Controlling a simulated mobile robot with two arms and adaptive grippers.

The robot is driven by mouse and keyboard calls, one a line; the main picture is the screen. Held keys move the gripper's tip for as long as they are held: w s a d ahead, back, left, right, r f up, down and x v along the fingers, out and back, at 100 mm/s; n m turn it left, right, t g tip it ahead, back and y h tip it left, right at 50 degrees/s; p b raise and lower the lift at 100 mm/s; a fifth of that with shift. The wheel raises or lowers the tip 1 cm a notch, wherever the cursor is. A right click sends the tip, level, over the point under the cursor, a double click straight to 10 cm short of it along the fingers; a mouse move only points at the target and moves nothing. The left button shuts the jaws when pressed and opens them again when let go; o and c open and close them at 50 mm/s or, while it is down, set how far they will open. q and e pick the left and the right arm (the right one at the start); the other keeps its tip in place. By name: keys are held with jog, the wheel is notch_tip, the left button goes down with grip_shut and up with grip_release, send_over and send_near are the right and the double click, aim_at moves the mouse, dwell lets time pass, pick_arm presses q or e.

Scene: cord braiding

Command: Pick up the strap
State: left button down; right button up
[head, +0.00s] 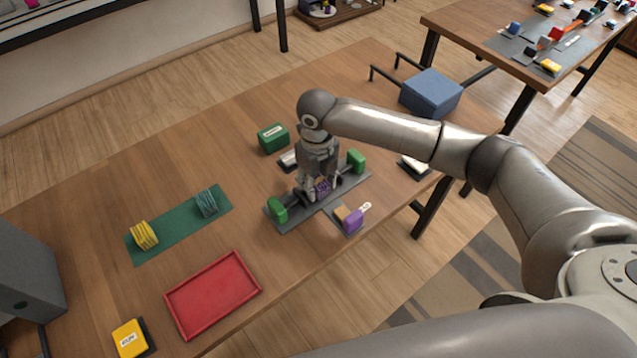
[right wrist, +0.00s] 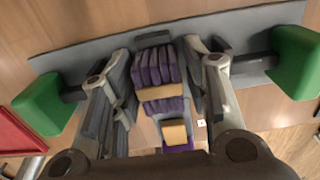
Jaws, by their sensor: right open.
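A purple folded bundle, which I take to be the strap (head: 322,185), sits on a grey mat between two green end blocks. In the right wrist view the strap (right wrist: 155,67) shows as several purple folds with a tan band across them. My right gripper (head: 317,189) points down over it from above. In the right wrist view its open fingers (right wrist: 160,75) stand on both sides of the strap, with small gaps. In the head view the gripper hides part of the strap. My left gripper is not in view.
Green end blocks (head: 278,210) (head: 356,160) flank the strap closely. A purple-and-tan item (head: 352,219) stands at the mat's near side. A green box (head: 273,138) is behind, a red tray (head: 213,294) front left, and a green mat (head: 167,239) with yellow and teal bundles further left.

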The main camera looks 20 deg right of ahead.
jog(key=shift+c, duration=1.6)
jog(key=c, duration=0.5)
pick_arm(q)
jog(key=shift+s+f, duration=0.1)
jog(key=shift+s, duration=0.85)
